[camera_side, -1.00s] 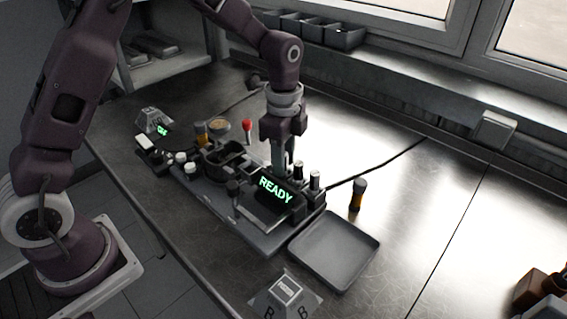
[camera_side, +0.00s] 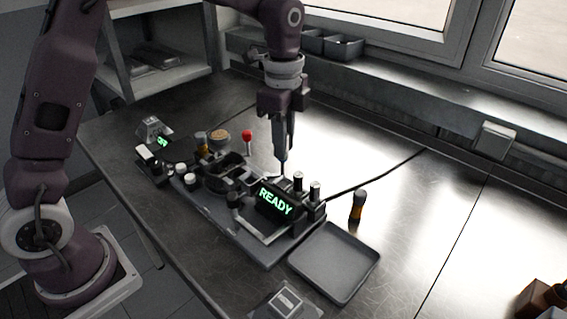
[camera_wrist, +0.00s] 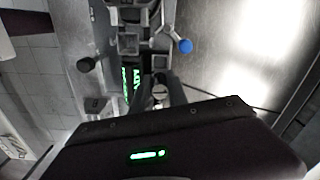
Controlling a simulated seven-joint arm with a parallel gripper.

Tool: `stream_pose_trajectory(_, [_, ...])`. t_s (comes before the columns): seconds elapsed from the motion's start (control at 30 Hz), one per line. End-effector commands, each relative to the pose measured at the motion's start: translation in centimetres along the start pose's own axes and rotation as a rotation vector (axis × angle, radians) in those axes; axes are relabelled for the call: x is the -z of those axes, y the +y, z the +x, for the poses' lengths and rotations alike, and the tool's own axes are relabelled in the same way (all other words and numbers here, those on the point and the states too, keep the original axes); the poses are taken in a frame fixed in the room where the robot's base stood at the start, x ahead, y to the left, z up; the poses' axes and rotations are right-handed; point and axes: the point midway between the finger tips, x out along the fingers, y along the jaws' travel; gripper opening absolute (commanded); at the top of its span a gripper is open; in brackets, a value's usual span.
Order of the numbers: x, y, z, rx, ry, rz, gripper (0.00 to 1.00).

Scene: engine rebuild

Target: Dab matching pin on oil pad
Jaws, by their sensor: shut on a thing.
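My gripper (camera_side: 284,156) points down above the back of the fixture tray and is shut on a slim pin (camera_side: 283,167), mostly hidden between the fingers. In the wrist view my fingers (camera_wrist: 166,92) close around a small pale-ended piece. Two more light-topped pins (camera_side: 298,181) (camera_side: 314,190) stand upright in the block to the right, behind the lit READY display (camera_side: 275,202). A round tan pad in a dark cup (camera_side: 219,137) lies left of my gripper; I cannot tell for sure that it is the oil pad.
A red-knobbed lever (camera_side: 247,136) stands between the tan pad and my gripper. Dark bins (camera_side: 344,47) sit on the back ledge. The bench at right is mostly clear.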

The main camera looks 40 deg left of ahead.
Motion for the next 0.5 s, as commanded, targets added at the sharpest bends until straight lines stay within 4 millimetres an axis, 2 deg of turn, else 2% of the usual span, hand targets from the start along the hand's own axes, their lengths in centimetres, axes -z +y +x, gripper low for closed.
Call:
stream_pose_trajectory(0.4, [0.0, -0.1, -7.5, 0.003, 0.001, 0.000, 0.00])
stream_pose_trajectory(0.5, [-1.2, -1.3, -7.5, -0.001, -0.002, -0.065, 0.00])
